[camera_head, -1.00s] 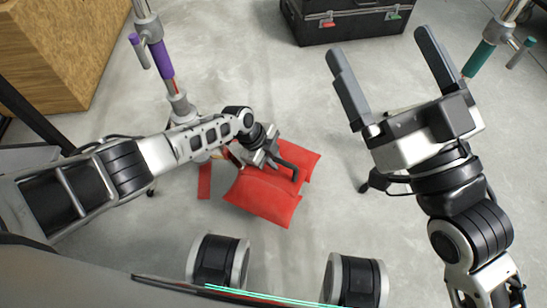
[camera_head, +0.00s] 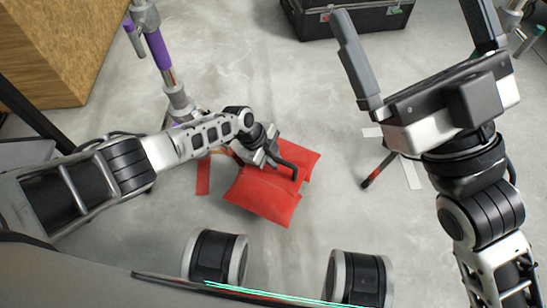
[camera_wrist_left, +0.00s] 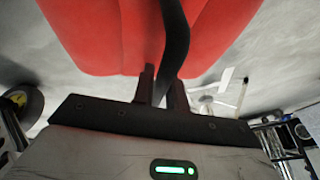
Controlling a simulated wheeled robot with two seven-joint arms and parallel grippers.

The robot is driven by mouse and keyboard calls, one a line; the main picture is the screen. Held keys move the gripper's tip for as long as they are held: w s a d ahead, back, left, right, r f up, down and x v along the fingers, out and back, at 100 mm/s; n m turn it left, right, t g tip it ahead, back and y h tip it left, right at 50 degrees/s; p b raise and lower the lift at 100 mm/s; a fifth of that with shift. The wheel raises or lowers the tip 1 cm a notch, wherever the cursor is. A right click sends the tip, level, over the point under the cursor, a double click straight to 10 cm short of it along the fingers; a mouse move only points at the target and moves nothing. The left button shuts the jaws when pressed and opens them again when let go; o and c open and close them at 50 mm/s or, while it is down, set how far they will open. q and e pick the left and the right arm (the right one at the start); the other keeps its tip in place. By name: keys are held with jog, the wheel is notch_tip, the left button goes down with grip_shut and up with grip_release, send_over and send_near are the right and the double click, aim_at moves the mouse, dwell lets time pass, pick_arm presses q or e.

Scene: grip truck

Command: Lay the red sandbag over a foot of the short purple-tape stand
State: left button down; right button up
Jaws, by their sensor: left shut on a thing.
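The red sandbag (camera_head: 268,192) has two lobes and a black strap; it shows below centre in the head view. My left gripper (camera_head: 270,157) is at the bag's top. In the left wrist view its fingers (camera_wrist_left: 162,85) are shut on the black strap (camera_wrist_left: 176,45), with the red bag (camera_wrist_left: 110,35) beyond them. The purple-tape stand (camera_head: 157,48) stands upright at upper left, behind my left arm, which hides much of its base. I cannot tell whether the bag touches a foot or the floor. My right gripper (camera_head: 410,15) is open and empty at upper right.
A wooden box (camera_head: 60,45) stands at upper left and a black case (camera_head: 350,20) at the top. A teal-marked stand (camera_head: 527,40) is partly hidden at upper right. Red tape (camera_head: 203,177) lies left of the bag.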

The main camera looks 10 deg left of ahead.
pick_arm(q)
jog(key=c, duration=1.4)
grip_release()
jog(key=shift+w+d+r, duration=0.2)
jog(key=shift+w+r, duration=0.1)
jog(key=shift+r, duration=0.1)
jog(key=shift+o, duration=0.4)
jog(key=shift+s+a+f, duration=0.3)
jog(key=shift+s+f, duration=0.15)
jog(key=shift+f, duration=0.1)
jog(key=shift+r, duration=0.1)
jog(key=p+v, duration=0.4)
jog(key=v, duration=0.2)
notch_tip(320, 180, up, 5)
jog(key=p, duration=0.3)
send_over(266, 170)
jog(key=a, duration=0.2)
jog(key=p+v, duration=0.1)
jog(key=v, duration=0.4)
jog(key=shift+a+p, duration=0.15)
jog(key=shift+p, duration=0.25)
pick_arm(e)
notch_tip(266, 170, down, 12)
jog(key=m+g+h, duration=0.5)
jog(key=m+h, duration=0.3)
jog(key=m, duration=0.2)
jog(key=shift+s+r, duration=0.2)
jog(key=shift+s, duration=0.15)
jog(key=shift+a, duration=0.1)
